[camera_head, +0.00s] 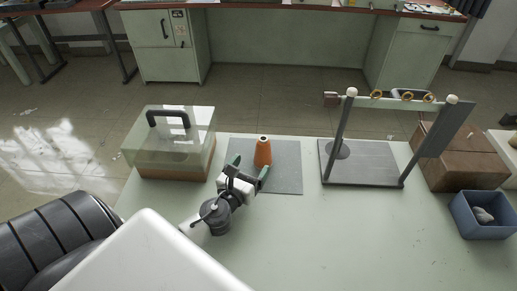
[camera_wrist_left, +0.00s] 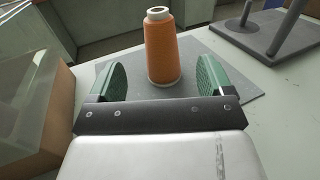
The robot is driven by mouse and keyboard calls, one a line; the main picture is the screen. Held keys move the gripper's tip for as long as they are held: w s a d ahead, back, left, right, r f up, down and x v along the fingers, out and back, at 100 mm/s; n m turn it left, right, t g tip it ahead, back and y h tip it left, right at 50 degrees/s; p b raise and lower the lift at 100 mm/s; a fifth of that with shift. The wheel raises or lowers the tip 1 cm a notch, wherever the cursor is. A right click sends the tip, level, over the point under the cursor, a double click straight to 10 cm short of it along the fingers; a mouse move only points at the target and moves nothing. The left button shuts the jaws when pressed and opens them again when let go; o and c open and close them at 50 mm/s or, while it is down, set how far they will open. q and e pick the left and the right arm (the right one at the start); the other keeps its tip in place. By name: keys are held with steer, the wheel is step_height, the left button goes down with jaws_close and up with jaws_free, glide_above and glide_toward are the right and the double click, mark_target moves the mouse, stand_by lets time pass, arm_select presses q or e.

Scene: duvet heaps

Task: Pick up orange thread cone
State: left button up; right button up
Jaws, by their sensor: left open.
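The orange thread cone (camera_head: 263,153) stands upright on a grey mat (camera_head: 287,183) on the pale green table. My left gripper (camera_head: 249,171) is open, with green finger pads, just in front of the cone. In the left wrist view the cone (camera_wrist_left: 160,48) shows beyond and between the two open fingers (camera_wrist_left: 160,82). I cannot tell whether its base is between the fingertips. Nothing is in the gripper's hold. My right gripper is not in view.
A clear-lidded box (camera_head: 172,148) with a black handle stands left of the mat. A grey stand (camera_head: 358,164) with a crossbar is to the right. A brown box (camera_head: 455,165) and a blue bin (camera_head: 484,217) are at the far right. The table's front middle is clear.

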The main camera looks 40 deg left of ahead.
mark_target(259, 154)
arm_select(q)
steer(key=shift+w+a, duration=0.2)
steer(key=shift+w, duration=1.05)
steer(key=w, duration=0.4)
steer(key=shift+w+a+f+p, duration=0.15)
steer(key=shift+w+a+p, duration=0.15)
steer(key=shift+w, duration=0.5)
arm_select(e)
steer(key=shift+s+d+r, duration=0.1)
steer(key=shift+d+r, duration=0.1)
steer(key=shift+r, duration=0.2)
arm_select(q)
steer(key=shift+a, duration=0.1)
steer(key=c, duration=1.1)
steer(key=shift+o, duration=0.2)
